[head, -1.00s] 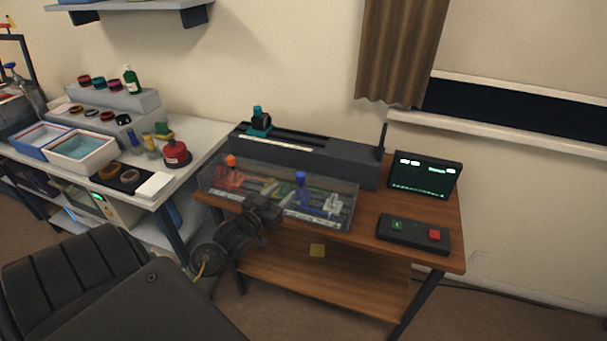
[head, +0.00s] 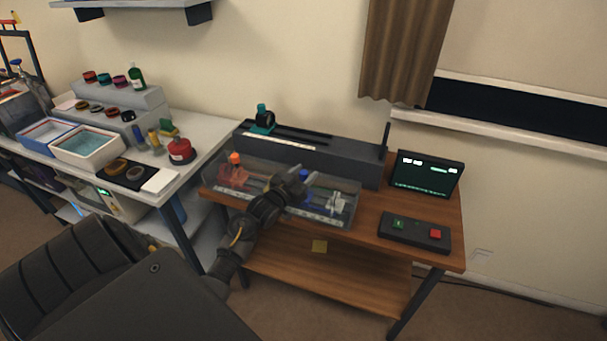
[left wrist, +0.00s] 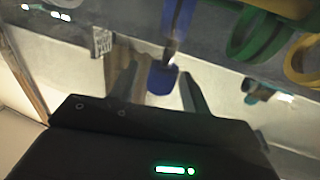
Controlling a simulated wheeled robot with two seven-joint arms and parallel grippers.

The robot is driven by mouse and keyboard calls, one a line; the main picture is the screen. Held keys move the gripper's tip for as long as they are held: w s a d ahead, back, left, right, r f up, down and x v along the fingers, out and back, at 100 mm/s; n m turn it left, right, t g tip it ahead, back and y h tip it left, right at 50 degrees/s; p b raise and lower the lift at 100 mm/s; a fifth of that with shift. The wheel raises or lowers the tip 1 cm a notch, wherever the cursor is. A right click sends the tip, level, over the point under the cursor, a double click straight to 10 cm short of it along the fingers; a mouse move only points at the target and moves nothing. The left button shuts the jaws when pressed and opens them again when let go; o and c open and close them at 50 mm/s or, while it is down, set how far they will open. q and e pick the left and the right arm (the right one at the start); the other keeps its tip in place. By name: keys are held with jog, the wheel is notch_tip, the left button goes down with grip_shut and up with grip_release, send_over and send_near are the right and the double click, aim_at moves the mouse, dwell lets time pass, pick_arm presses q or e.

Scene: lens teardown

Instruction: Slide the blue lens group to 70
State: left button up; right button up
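The blue lens group stands in a clear-walled bench unit (head: 228,196) on the wooden table, and its blue knob (head: 304,174) pokes up above the rim. My left gripper (head: 303,181) comes from the front left and is at the blue knob, partly covering it. In the left wrist view, the blue knob (left wrist: 162,80) lies between the two spread fingers, with gaps on both sides. The fingers look open and not touching it. The scale's numbers are too small to read. My right gripper is in neither view.
The orange-topped group (head: 235,160) is left of the blue one; a white piece (head: 336,200) is to its right. A long dark housing (head: 330,158) stands behind. A screen (head: 425,174) and a button box (head: 414,232) sit right. Trays and rings fill the left bench (head: 205,135).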

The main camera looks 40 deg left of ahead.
pick_arm(q)
grip_shut()
jog(key=w+d, duration=0.1)
jog(key=d, duration=0.1)
jog(key=w+d, duration=0.1)
jog(key=d, duration=0.5)
jog(key=shift+w+d+p, duration=0.15)
jog(key=shift+w+p, duration=0.25)
jog(key=shift+o, duration=0.2)
grip_release()
jog(key=shift+w+d, duration=0.1)
jog(key=shift+d, duration=0.1)
jog(key=shift+a, duration=0.15)
jog(key=shift+s, duration=0.25)
jog(key=s, duration=0.3)
jog(key=s+b, duration=0.1)
jog(key=s, duration=0.3)
jog(key=s+d+b, duration=0.1)
jog(key=s, duration=0.2)
jog(key=shift+s, duration=0.15)
